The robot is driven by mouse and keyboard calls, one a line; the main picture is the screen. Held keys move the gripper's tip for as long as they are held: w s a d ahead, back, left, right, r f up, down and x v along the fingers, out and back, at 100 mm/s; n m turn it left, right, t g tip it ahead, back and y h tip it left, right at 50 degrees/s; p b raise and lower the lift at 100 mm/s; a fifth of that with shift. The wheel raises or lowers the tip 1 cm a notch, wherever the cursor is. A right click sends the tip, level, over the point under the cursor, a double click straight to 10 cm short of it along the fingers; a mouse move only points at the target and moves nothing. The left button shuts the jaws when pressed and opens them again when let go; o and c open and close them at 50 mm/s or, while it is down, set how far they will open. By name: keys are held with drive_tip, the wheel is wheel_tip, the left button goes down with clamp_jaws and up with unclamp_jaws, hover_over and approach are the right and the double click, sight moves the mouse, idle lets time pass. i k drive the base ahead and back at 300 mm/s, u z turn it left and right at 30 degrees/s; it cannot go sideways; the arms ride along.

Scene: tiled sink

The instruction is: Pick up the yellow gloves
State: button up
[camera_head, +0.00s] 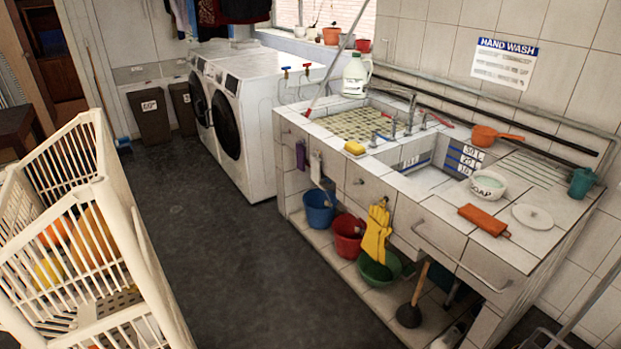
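The yellow gloves (376,234) hang on the front of the tiled sink counter (440,213), just below its top edge. They hang fingers down, one partly over the other. Their lower ends reach to just above a green bucket (379,271) on the low shelf. My gripper is not in view, so its state and its distance from the gloves do not show.
A white slatted basket (124,232) with orange and yellow things inside fills the left. White washing machines (250,100) stand at the back. Red (348,236) and blue (319,208) buckets and a plunger (411,312) stand under the counter. The dark floor between is clear.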

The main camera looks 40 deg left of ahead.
sight(374, 242)
drive_tip(key=u, duration=1.4)
